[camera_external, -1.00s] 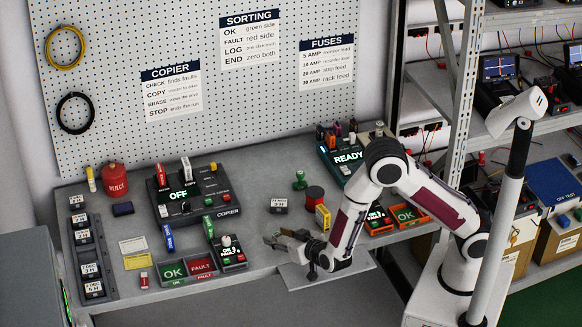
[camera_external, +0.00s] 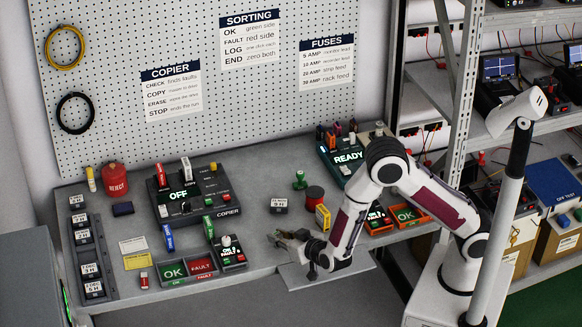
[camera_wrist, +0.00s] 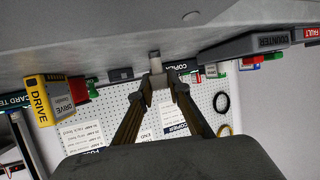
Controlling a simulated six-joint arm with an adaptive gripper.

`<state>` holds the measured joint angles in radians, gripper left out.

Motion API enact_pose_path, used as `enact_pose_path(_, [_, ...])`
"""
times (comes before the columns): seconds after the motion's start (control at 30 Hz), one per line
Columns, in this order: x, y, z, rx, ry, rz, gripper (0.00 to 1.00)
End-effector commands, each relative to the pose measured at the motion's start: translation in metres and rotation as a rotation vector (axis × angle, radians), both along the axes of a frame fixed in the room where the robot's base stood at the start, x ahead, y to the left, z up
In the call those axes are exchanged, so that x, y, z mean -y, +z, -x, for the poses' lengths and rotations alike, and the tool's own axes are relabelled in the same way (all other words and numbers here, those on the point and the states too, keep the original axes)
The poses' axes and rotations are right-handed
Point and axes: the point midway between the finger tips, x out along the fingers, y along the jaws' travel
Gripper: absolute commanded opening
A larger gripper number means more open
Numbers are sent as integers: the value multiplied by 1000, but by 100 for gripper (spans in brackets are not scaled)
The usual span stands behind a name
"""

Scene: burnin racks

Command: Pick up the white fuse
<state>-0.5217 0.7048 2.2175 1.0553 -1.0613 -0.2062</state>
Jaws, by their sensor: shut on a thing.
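In the outside view my gripper (camera_external: 284,238) is low at the front edge of the bench, right of the small box with the white knob. The white fuse is too small and too hidden by the fingers to make out in the outside view.
The OK/FAULT tray (camera_external: 188,270) lies left of my gripper. The yellow DRIVE box (camera_external: 322,217) and a dark red spool (camera_external: 314,196) stand behind and right. The copier (camera_external: 190,193) and READY unit (camera_external: 346,160) stand farther back. Bare bench lies just behind my gripper.

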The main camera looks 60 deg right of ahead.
Motion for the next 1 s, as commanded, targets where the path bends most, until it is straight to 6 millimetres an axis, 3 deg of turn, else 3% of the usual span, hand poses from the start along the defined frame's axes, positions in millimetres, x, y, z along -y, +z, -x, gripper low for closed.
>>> enact_pose_path(0.27, [0, 16, 0, 3, 0, -1, 0])
enact_pose_path(1.0, [0, 91, 0, 2, -1, -1, 0])
